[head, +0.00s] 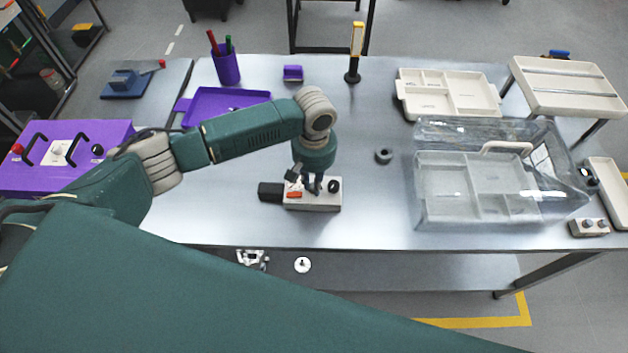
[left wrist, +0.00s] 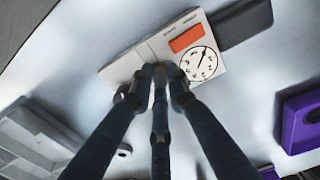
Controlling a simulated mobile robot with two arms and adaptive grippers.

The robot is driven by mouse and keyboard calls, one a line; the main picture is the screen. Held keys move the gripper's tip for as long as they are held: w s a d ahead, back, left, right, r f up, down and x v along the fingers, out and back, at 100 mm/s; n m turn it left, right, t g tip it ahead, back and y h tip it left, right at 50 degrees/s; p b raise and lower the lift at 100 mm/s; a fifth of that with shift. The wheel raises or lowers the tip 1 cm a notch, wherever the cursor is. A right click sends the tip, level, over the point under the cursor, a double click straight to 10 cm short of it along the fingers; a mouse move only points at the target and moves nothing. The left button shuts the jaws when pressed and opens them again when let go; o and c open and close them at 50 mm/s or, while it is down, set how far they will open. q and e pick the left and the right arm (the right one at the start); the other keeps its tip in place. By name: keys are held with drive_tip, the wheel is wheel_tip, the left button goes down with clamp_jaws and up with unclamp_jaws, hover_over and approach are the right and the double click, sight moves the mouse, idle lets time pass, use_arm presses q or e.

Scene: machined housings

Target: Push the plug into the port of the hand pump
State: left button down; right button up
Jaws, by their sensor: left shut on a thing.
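The hand pump (head: 325,198) is a pale grey block lying on the steel table, with an orange label and a black handle (head: 270,191) at its left end. In the left wrist view, the pump (left wrist: 140,59) shows its white round gauge (left wrist: 199,63) beside the fingertips. My left gripper (head: 312,184) points down onto the top of the pump. In the left wrist view, its fingers (left wrist: 160,76) are shut on a small pale thing, probably the plug, mostly hidden between the tips. The port is hidden, and I cannot tell how deep the plug sits. My right gripper is not in view.
A dark ring-like part (head: 384,155) lies right of the pump. A clear bin (head: 432,214) and pale divided trays stand farther right. A purple tray (head: 187,121), pen cup (head: 228,69) and purple box (head: 105,183) are left.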

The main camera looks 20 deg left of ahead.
use_arm(q)
drive_tip(key=shift+f, duration=0.1)
drive_tip(key=c, duration=1.6)
unclamp_jaws()
wheel_tip(320, 180, up, 12)
